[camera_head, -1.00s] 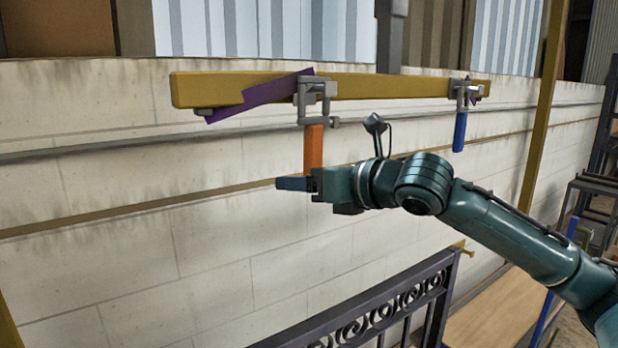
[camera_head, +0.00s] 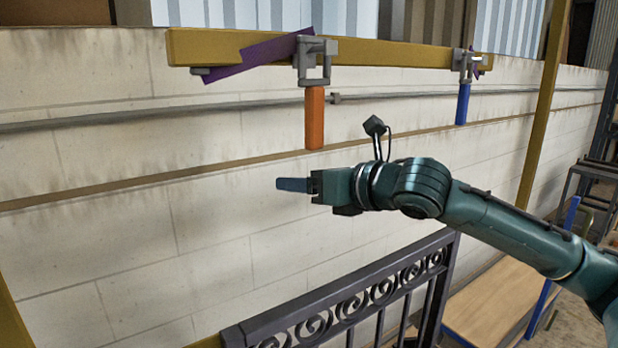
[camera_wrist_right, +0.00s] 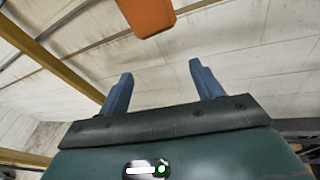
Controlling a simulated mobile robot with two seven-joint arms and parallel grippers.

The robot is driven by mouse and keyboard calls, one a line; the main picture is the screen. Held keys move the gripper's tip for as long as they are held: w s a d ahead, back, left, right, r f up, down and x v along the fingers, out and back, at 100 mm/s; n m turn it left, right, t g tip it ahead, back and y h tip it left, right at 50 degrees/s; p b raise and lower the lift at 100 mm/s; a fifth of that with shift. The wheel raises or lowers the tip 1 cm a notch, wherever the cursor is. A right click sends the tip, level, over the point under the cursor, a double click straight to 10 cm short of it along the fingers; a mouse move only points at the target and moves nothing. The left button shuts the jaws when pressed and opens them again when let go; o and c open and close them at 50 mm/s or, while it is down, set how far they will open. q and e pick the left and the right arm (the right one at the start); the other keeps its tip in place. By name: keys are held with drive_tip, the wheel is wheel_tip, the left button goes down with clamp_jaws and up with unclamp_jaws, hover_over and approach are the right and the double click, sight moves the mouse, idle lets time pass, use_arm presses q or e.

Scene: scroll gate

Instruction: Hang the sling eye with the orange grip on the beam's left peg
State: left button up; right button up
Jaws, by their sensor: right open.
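The yellow beam (camera_head: 400,54) runs across the top of the head view. A grey sling eye (camera_head: 315,80) with the orange grip (camera_head: 315,118) below it hangs upright at the grey fitting on the beam's left part. The peg itself is hard to make out there. A purple sling (camera_head: 255,55) slants down to the left from this spot across the beam. My right gripper (camera_head: 290,184) is open and empty, below the orange grip and apart from it. In the right wrist view the orange grip (camera_wrist_right: 148,12) shows beyond the open fingers (camera_wrist_right: 157,72). My left gripper is out of view.
A second eye with a blue grip (camera_head: 462,104) hangs at the beam's right end. A dark scroll gate (camera_head: 345,308) stands below my right arm. A pale block wall (camera_head: 100,250) lies behind, with a yellow post (camera_head: 540,120) at the right.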

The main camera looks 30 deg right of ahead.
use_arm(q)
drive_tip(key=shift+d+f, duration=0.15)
use_arm(e)
drive_tip(key=shift+f, duration=0.55)
drive_tip(key=shift+s, duration=0.1)
use_arm(q)
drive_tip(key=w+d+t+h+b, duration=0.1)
drive_tip(key=b, duration=0.5)
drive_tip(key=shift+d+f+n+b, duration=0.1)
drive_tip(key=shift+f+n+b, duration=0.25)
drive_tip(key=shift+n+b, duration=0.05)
use_arm(e)
drive_tip(key=s, duration=1.1)
drive_tip(key=shift+d, duration=0.35)
